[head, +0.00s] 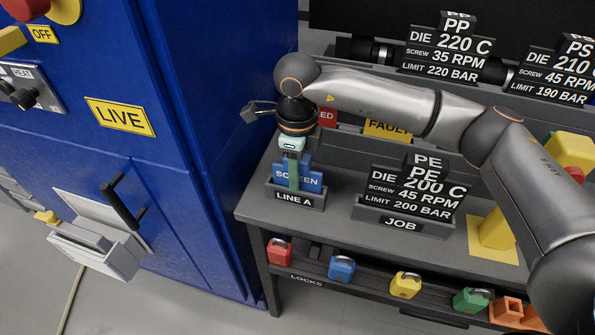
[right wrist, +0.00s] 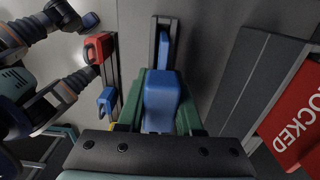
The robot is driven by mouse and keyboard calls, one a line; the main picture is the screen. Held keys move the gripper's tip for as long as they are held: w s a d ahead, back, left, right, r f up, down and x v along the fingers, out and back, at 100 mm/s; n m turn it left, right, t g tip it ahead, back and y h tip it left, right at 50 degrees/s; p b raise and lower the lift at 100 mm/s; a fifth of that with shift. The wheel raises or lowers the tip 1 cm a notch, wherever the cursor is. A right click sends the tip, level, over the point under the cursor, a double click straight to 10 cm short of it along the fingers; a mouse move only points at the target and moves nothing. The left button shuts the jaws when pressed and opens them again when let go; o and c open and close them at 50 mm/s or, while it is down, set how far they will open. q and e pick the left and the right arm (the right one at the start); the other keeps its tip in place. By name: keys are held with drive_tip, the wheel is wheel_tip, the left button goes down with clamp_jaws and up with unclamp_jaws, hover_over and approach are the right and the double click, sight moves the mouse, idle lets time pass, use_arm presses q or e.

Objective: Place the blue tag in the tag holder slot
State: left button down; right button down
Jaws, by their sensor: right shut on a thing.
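The blue tag (head: 312,180), marked SCREEN, is upright at the LINE A tag holder (head: 296,200) on the left end of the grey bench. My right gripper (head: 293,181) points down and is shut on the tag, with a green finger covering part of its lettering. In the right wrist view the blue tag (right wrist: 165,100) sits between the two green fingers, over the dark holder (right wrist: 154,45). The tag's lower edge is hidden by the holder's front, so I cannot tell how deep it sits.
The JOB holder (head: 402,222) with black plates stands right of LINE A. A yellow FAULT tag (head: 388,130) and a red sign (head: 328,118) are behind. Coloured padlocks (head: 341,268) line the front rail. A blue cabinet (head: 215,130) stands close on the left.

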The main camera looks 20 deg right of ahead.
drive_tip(key=shift+a+r, duration=0.1)
drive_tip(key=shift+f, duration=0.25)
drive_tip(key=c, duration=0.6)
unclamp_jaws()
drive_tip(key=shift+r, duration=0.1)
drive_tip(key=shift+w+r, duration=0.1)
drive_tip(key=shift+r, duration=0.3)
wheel_tip(320, 180, up, 12)
drive_tip(key=shift+f+b, duration=0.2)
drive_tip(key=shift+b, duration=0.2)
drive_tip(key=shift+f, duration=0.1)
